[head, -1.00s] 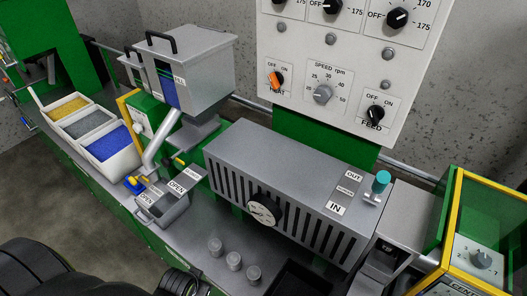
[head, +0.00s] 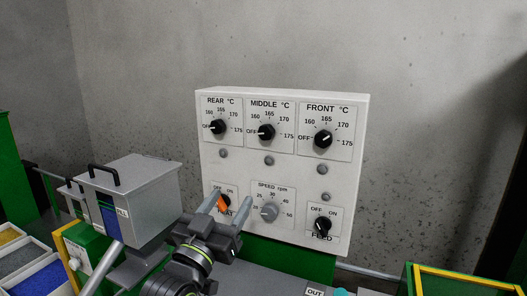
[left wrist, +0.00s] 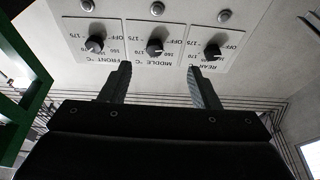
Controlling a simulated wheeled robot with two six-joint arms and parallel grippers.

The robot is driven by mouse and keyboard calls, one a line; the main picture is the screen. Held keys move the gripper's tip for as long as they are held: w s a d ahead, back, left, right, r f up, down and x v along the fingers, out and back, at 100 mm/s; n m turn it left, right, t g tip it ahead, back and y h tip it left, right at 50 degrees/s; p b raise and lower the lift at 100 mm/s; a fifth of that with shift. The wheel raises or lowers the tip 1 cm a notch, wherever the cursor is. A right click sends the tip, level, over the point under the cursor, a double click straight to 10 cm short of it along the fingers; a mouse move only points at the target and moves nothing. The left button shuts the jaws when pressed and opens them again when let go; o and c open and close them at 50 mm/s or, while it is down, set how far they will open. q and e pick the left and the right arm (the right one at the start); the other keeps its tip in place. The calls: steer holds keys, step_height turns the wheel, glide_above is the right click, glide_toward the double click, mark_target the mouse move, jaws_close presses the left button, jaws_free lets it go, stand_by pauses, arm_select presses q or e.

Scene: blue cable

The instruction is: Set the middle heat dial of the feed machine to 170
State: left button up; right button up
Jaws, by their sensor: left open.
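The middle heat dial (head: 266,132) is a black knob in the top row of the white control panel (head: 235,170). Its white mark points left, at OFF. My left gripper (head: 228,207) is open and empty, in front of the lower panel, below the middle dial and apart from it. It partly hides the HEAT label. In the left wrist view the panel appears upside down, and the middle dial (left wrist: 155,47) lies just beyond the gap between the open fingertips (left wrist: 159,70). My right gripper is not in view.
The rear dial (head: 218,127) is at OFF; the front dial (head: 323,139) points up and right. Below are an orange heat switch (head: 222,202), the speed knob (head: 269,212) and the feed switch (head: 322,225). A grey hopper (head: 150,195) stands left of my arm.

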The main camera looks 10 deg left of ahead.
arm_select(q)
step_height(320, 180, up, 3)
steer(key=p, duration=0.6)
glide_toward(265, 136)
steer(key=shift+t, duration=0.4)
steer(key=x, duration=0.9)
steer(key=shift+w+f, duration=0.25)
